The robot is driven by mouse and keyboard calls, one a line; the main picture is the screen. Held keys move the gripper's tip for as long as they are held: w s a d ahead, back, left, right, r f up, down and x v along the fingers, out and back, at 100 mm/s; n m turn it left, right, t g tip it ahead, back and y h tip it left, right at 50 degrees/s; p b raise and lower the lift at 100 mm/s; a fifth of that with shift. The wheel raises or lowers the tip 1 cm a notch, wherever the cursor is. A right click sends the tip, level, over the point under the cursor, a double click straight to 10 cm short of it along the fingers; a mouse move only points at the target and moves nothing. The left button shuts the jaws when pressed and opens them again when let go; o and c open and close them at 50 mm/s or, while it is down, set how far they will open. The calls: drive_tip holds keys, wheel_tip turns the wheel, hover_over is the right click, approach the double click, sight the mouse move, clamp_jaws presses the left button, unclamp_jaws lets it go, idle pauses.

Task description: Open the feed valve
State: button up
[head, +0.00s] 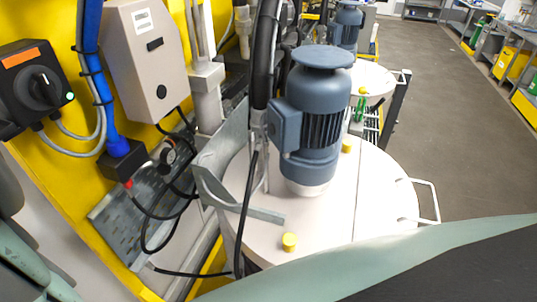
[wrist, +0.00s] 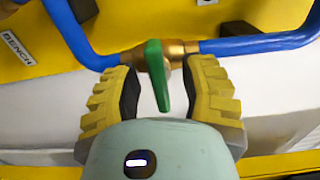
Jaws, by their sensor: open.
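The feed valve shows in the wrist view as a brass body (wrist: 178,50) in a blue pipe, with a green lever handle (wrist: 157,75). The lever points down in the picture, across the pipe's line. My gripper (wrist: 160,85) has yellow ribbed fingers with dark inner pads. It is open, with one finger on each side of the lever and a gap on both sides. The fingertips reach up near the pipe. The valve and my gripper do not show in the head view.
The blue pipe (wrist: 255,45) runs along a yellow panel (wrist: 230,17) marked BENCH. In the head view, a drum (head: 330,225) with a blue-grey motor (head: 310,120) stands in the middle. A black rotary switch (head: 40,88) and grey box (head: 148,60) are at left. Floor at right is clear.

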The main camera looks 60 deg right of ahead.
drive_tip(key=shift+o, duration=0.5)
drive_tip(key=shift+d, duration=0.1)
clamp_jaws()
